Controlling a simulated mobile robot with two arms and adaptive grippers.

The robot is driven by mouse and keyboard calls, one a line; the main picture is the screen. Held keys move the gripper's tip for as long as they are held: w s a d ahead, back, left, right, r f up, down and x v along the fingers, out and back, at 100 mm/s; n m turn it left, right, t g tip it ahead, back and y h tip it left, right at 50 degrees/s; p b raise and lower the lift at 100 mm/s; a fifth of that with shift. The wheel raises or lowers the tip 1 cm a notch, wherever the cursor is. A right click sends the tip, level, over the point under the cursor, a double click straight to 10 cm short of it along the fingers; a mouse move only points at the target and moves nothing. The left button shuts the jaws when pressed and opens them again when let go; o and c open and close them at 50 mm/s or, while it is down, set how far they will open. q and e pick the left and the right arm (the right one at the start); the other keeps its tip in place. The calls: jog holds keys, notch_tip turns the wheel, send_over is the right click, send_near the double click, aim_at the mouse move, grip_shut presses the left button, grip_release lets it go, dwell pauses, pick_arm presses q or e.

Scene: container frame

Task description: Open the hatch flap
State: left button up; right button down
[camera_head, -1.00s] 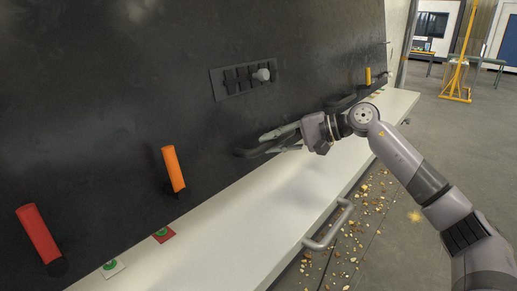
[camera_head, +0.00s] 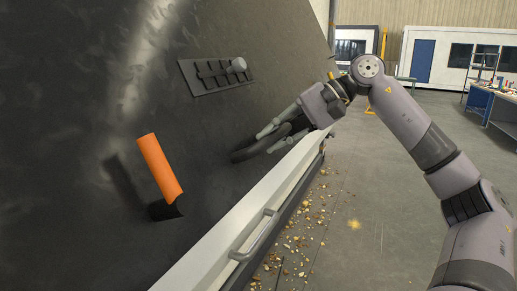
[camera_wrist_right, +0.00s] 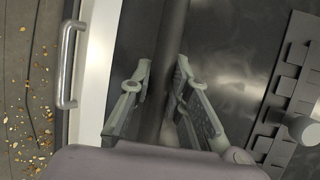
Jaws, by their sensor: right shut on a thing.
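The hatch flap (camera_head: 70,190) is a large dark panel filling the left of the head view. It leans, with its lower part out over the white ledge. A dark curved handle bar (camera_head: 244,155) sits low on it. My right gripper (camera_head: 273,138) is shut on this handle. In the right wrist view, the fingers of my right gripper (camera_wrist_right: 163,78) lie on either side of the dark bar (camera_wrist_right: 173,35). An orange grip (camera_head: 160,168) stands out from the panel nearer to me. My left gripper is out of view.
A slotted plate with a round knob (camera_head: 238,66) is on the panel above the handle. The white ledge (camera_head: 222,224) carries a metal rail handle (camera_head: 258,236). Gravel (camera_head: 308,218) lies on the floor beside it. Open floor is to the right, with a workbench (camera_head: 490,108) further back.

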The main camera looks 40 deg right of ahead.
jog(key=shift+d+r, duration=0.1)
jog(key=shift+r, duration=0.05)
jog(key=c, duration=1.9)
grip_release()
jog(key=o, duration=0.4)
jog(key=shift+w, duration=0.1)
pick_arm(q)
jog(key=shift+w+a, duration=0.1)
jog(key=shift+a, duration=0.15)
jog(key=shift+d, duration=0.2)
pick_arm(e)
jog(key=v, duration=1.1)
jog(key=shift+s+d+r, duration=0.15)
jog(key=shift+s+d, duration=0.15)
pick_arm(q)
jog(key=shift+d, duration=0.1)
